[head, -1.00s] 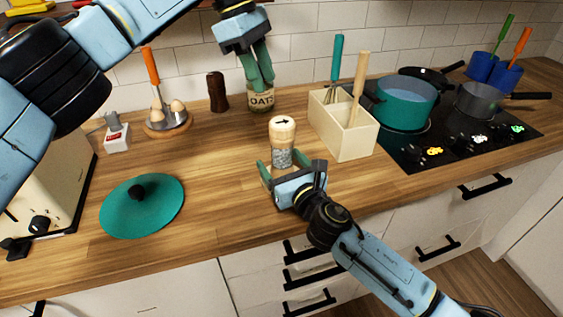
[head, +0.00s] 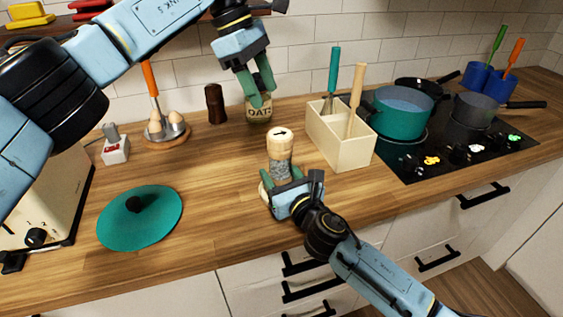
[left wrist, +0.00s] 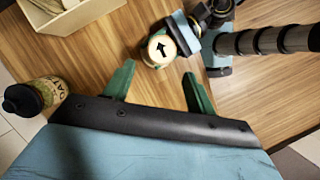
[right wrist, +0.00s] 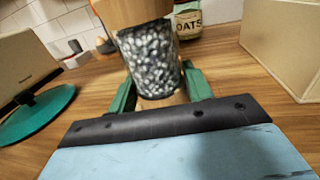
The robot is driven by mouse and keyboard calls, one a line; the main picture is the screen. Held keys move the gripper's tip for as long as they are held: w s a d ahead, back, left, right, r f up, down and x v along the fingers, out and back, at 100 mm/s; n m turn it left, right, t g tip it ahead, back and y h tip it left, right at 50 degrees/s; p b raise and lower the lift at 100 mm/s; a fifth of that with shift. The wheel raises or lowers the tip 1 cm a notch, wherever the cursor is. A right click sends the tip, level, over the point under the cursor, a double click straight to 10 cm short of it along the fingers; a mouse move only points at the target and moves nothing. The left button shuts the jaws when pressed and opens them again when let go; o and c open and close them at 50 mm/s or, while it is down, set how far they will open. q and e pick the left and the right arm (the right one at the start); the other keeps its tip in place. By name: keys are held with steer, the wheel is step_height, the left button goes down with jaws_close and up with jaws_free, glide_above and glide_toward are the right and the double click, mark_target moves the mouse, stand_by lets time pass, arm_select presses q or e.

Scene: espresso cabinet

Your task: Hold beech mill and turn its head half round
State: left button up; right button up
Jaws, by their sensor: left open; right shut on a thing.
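The beech mill (head: 280,147) stands upright on the worktop, with a pale wooden head, a dark arrow on its top and a clear body of speckled grains. The arrow points right in the head view. In the left wrist view the mill top (left wrist: 161,47) shows from above, beyond the fingertips. My right gripper (head: 285,181) is shut on the mill's lower part; the right wrist view shows the grain-filled body (right wrist: 152,58) between its fingers. My left gripper (head: 262,98) is open and empty, pointing down above and behind the mill, apart from it; its spread fingers (left wrist: 160,82) show in the left wrist view.
An oats jar (head: 259,114) stands behind the mill, partly covered by my left fingers. A dark mill (head: 216,103) is left of it. A cream utensil box (head: 349,153) stands close on the right, before the hob with a teal pot (head: 386,120). A teal lid (head: 160,222) lies left.

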arm_select(q)
steer(key=shift+o, duration=1.2)
steer(key=d+f+h, duration=0.1)
steer(key=f+h, duration=0.1)
steer(key=d+f+h, duration=0.1)
steer(key=h, duration=0.1)
steer(key=shift+w+d+f+n+t, duration=0.15)
steer(key=shift+d+f+n+t, duration=0.15)
steer(key=shift+d+f, duration=0.05)
steer(key=h, duration=0.1)
steer(key=f+h, duration=0.1)
steer(key=f+n+h, duration=0.1)
steer(key=shift+s+f+t, duration=0.25)
steer(key=shift+s+t, duration=0.05)
steer(key=shift+t, duration=0.1)
steer(key=s+a+f+n+t+h, duration=0.1)
steer(key=h, duration=0.1)
steer(key=s+a+f+n+t+h, duration=0.1)
steer(key=shift+a+f+n+t+h, duration=0.4)
steer(key=n+t+h, duration=0.1)
steer(key=n+t, duration=0.4)
glide_toward(291, 133)
steer(key=x, duration=0.9)
steer(key=shift+w+d+f, duration=0.1)
steer(key=shift+w+f, duration=0.25)
steer(key=shift+w, duration=0.2)
steer(key=c, duration=1)
steer(key=shift+o, duration=0.2)
